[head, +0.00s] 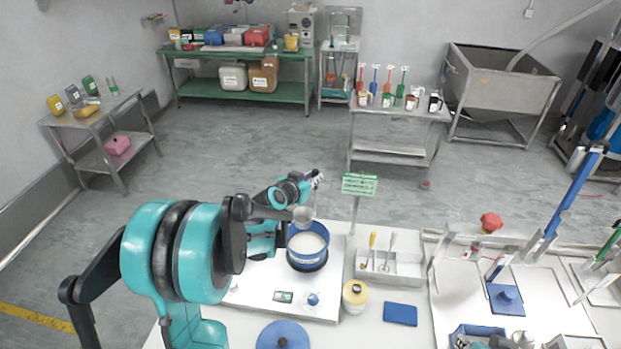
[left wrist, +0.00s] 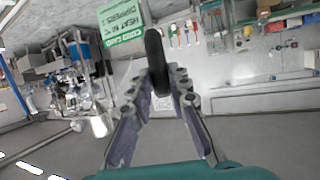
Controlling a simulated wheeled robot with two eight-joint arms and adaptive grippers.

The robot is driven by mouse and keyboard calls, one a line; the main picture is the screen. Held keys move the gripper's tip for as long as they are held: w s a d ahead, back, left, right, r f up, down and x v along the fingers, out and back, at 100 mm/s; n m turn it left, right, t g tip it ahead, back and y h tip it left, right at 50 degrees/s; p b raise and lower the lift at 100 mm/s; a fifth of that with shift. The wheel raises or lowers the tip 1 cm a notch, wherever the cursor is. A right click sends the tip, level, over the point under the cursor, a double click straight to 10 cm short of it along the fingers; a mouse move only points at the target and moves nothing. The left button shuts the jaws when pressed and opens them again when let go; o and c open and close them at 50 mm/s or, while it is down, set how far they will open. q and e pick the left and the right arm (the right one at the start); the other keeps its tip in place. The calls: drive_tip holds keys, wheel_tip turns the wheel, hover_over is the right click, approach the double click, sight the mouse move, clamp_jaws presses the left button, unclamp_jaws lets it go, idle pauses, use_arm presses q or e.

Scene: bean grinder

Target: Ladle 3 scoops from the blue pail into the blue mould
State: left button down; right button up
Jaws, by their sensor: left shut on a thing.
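My left gripper (head: 317,178) is above and just behind the pail. It is shut on the ladle, whose grey bowl (head: 303,215) hangs above the pail's rear rim. I cannot tell whether the bowl holds anything. In the left wrist view the fingers (left wrist: 162,90) close around the ladle's dark handle (left wrist: 155,58). A blue open-looking form (head: 477,330), possibly the mould, is at the bottom right, partly cut off.
A round blue lid (head: 283,336), a yellow-lidded jar (head: 355,296) and a blue pad (head: 400,314) lie in front. A metal rack (head: 405,268) with upright tools stands right of the pail. A green sign (head: 359,184) rises behind it.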

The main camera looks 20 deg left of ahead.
use_arm(q)
wheel_tip(320, 180, down, 18)
drive_tip(key=b, duration=1.5)
drive_tip(key=shift+d+r, duration=0.1)
drive_tip(key=shift+d, duration=0.05)
idle(0.4)
wheel_tip(320, 180, up, 16)
drive_tip(key=p, duration=1.1)
hover_over(313, 217)
drive_tip(key=s, duration=0.1)
drive_tip(key=shift+d, duration=0.2)
drive_tip(key=shift+s, duration=0.1)
idle(0.4)
